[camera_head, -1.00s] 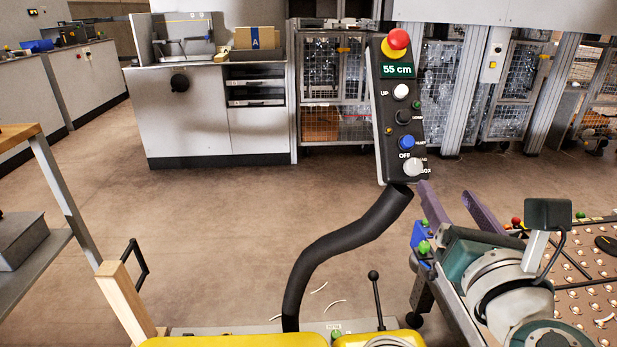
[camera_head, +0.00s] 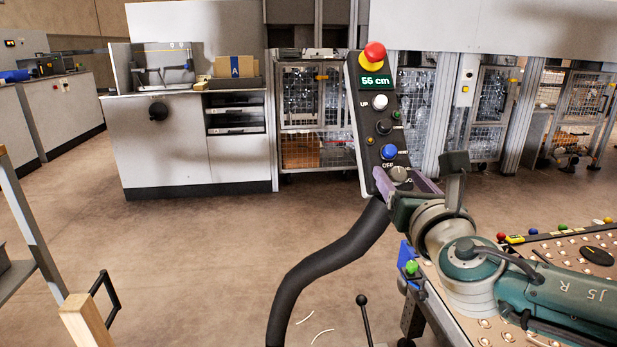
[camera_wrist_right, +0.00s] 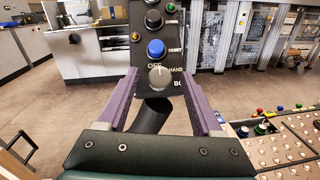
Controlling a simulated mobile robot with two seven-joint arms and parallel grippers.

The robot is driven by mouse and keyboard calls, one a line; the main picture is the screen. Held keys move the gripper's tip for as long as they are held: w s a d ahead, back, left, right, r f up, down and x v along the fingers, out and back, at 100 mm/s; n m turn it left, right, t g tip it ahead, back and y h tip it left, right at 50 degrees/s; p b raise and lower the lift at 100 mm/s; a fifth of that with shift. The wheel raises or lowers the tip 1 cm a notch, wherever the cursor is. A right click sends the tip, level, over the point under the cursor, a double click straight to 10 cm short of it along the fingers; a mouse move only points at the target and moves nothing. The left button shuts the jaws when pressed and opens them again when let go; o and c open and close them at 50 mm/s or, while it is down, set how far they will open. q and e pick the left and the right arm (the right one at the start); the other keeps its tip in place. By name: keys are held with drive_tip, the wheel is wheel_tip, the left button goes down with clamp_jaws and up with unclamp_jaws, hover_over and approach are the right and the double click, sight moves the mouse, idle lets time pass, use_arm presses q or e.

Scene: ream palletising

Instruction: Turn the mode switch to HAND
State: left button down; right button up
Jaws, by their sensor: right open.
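The mode switch (camera_head: 399,174) is a round grey knob at the bottom of the black control panel (camera_head: 376,110). In the right wrist view the knob (camera_wrist_right: 158,77) has OFF above it, HAND to its upper right and a partly cut-off label at its right. Its mark seems to point up, towards OFF. My right gripper (camera_head: 398,179) is at the panel's lower end. Its purple fingers are open, one on each side of the knob in the right wrist view; I cannot tell whether they touch it. My left gripper is not in view.
Above the switch are a blue button (camera_head: 389,152), a black knob (camera_head: 384,127), a white UP button (camera_head: 380,102) and a red emergency stop (camera_head: 375,52). A thick black bent arm (camera_head: 325,268) carries the panel. A studded table (camera_head: 585,250) stands at the right.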

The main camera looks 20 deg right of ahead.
drive_tip(key=shift+c, duration=0.3)
clamp_jaws()
idle(0.5)
drive_tip(key=m+h, duration=0.1)
drive_tip(key=m, duration=0.1)
drive_tip(key=m+g+h, duration=0.1)
drive_tip(key=m, duration=0.1)
drive_tip(key=m+g+h, duration=0.1)
drive_tip(key=m, duration=0.1)
drive_tip(key=shift+w+a+r, duration=0.1)
drive_tip(key=shift+a, duration=0.15)
drive_tip(key=shift+w+r+m+g+h, duration=0.1)
drive_tip(key=shift+m+g+h, duration=0.5)
drive_tip(key=shift+m+g, duration=0.55)
drive_tip(key=shift+m+g+h, duration=0.6)
drive_tip(key=shift+m+g, duration=0.15)
drive_tip(key=shift+m, duration=0.8)
drive_tip(key=shift+b, duration=0.3)
